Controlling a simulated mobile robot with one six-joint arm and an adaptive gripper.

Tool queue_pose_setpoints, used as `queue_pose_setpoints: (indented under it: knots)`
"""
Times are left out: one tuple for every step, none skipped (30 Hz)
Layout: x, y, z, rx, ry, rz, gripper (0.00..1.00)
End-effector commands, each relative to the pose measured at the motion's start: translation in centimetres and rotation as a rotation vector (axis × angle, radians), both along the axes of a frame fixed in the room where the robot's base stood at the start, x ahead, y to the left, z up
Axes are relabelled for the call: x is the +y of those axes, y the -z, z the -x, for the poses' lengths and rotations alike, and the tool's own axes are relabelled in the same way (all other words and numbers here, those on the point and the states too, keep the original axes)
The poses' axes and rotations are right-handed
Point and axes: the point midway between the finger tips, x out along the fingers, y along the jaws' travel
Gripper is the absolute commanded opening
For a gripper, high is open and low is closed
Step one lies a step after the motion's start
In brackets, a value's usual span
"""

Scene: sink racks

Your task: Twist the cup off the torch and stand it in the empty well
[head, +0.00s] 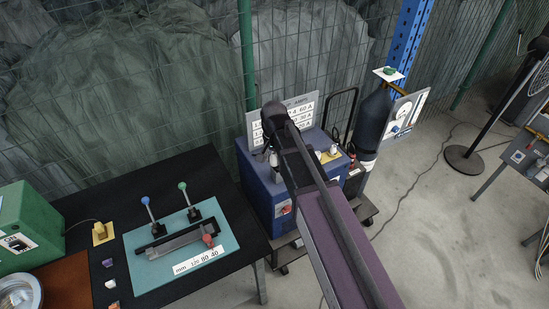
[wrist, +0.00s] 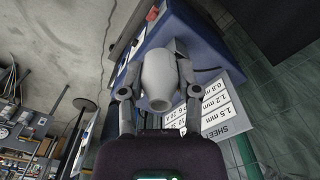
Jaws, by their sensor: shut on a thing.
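In the wrist view my gripper (wrist: 158,94) has one finger on each side of a pale grey, tapered, rounded piece (wrist: 158,76), which looks like the cup. The gripper is shut on it. Its narrower end faces the camera. Behind it a grey part shows, but I cannot tell whether the piece is still joined to the torch. In the head view my arm reaches over the blue welding machine (head: 259,190) and hides most of the gripper and the torch. I cannot make out the empty well.
Small white and yellow pieces (head: 333,150) lie on the machine's top at right. A white number board (head: 296,107) stands behind it, and a dark gas cylinder (head: 371,122) at right. A black table (head: 180,175) with a teal mat (head: 140,245) is at left.

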Motion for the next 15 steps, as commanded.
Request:
queue_pose_setpoints:
  knots:
    - [0.0, -0.3, 0.0, 0.0, 0.0, 0.0, 0.1]
    - [0.0, -0.38, 0.0, 0.0, 0.0, 0.0, 0.1]
    - [0.0, -0.48, 0.01, 0.0, 0.0, 0.0, 0.1]
    - [0.01, -0.54, 0.0, 0.0, 0.0, 0.0, 0.1]
    - [0.0, -0.59, 0.01, 0.0, 0.0, 0.0, 0.1]
    - [0.01, -0.63, 0.0, 0.0, 0.0, 0.0, 0.1]
    - [0.01, -0.65, 0.0, 0.0, 0.0, 0.0, 0.1]
    - [0.01, -0.67, 0.0, 0.0, 0.0, 0.0, 0.1]
    - [0.01, -0.67, 0.01, 0.0, 0.0, 0.0, 0.1]
    - [0.01, -0.67, 0.01, 0.0, 0.0, 0.0, 0.1]
    - [0.01, -0.66, 0.01, 0.0, 0.0, 0.0, 0.1]
    - [0.01, -0.64, 0.01, 0.0, 0.0, 0.0, 0.1]
    - [0.01, -0.64, 0.01, 0.0, 0.0, 0.0, 0.1]
    - [0.01, -0.64, 0.01, 0.0, 0.0, 0.0, 0.1]
    - [0.01, -0.63, 0.01, 0.0, 0.0, 0.0, 0.1]
